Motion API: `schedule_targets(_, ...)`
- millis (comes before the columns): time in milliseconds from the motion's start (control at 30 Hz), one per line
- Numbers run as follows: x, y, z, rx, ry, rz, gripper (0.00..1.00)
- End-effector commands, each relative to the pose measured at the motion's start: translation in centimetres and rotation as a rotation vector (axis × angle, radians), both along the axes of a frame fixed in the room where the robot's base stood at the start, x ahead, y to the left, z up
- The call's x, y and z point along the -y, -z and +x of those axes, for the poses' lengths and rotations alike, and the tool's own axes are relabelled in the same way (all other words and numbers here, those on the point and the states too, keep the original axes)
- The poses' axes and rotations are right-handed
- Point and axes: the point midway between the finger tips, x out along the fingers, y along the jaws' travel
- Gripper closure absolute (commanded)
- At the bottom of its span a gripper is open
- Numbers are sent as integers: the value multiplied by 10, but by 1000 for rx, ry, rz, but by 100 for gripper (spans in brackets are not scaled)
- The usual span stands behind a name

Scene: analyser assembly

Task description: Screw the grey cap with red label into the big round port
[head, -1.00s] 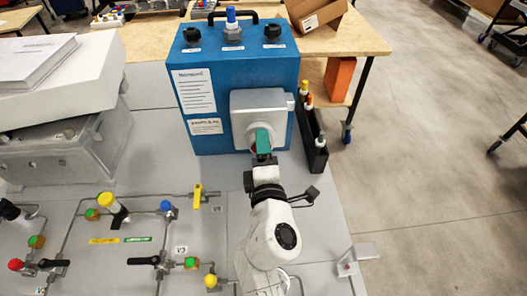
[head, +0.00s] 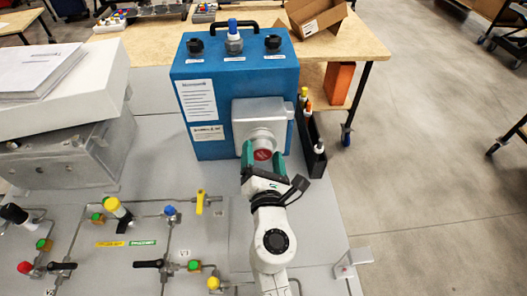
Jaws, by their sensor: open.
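The grey cap with red label (head: 262,155) is at the front of the blue analyser box (head: 205,105), its red face toward me. It sits at the round port (head: 261,138) on the light grey square housing. How deep it sits in the port cannot be told. My gripper (head: 262,163) is open, with one green finger to the left of the cap and one to the right. I cannot tell whether the fingers touch the cap.
A black narrow rack (head: 313,150) with bottles stands close to the right of the box. Pipes with coloured valves (head: 118,211) cover the bench at the left. A grey case (head: 75,155) stands behind them. An angled bracket (head: 352,259) is at the right edge.

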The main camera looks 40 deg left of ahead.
Motion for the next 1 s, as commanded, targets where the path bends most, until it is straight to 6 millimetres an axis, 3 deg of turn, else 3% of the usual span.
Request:
schedule_targets(300,0,-4,0,584,2,-526,23)
schedule_targets(500,-1,-2,-1,846,0,-760,23)
schedule_targets(800,-2,-1,-2,881,-1,-788,24)
schedule_targets(1000,-2,-1,-2,879,0,-788,43)
